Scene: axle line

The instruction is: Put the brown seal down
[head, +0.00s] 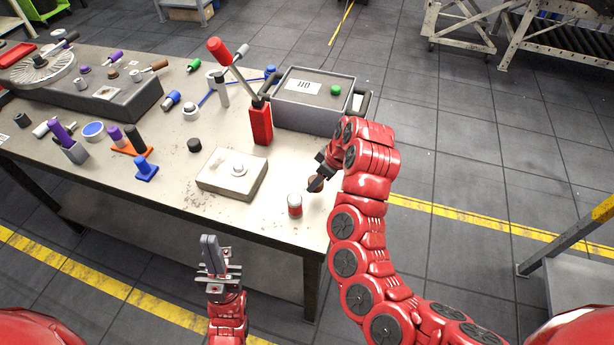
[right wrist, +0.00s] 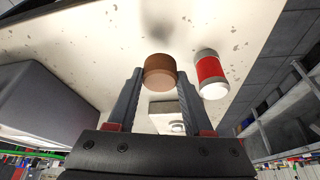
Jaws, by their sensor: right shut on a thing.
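The brown seal (right wrist: 160,71) is a short brown cylinder between the fingertips of my right gripper (right wrist: 155,80) in the right wrist view. My right gripper is shut on it. A dark blurred shadow lies on the pale tabletop beyond the seal, apart from it. In the head view my right gripper (head: 317,182) is over the table's right end, and the seal cannot be made out clearly there. My left gripper (head: 210,254) is in front of the table's near edge, away from the objects. Its fingers show edge-on, so their opening is unclear.
The workbench (head: 225,212) has bare room around a red and white can (head: 295,205), which is close to my right gripper. A pale block (head: 233,172), a red lever stand (head: 260,122) and a grey box (head: 312,98) stand nearby. Several small parts lie at left.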

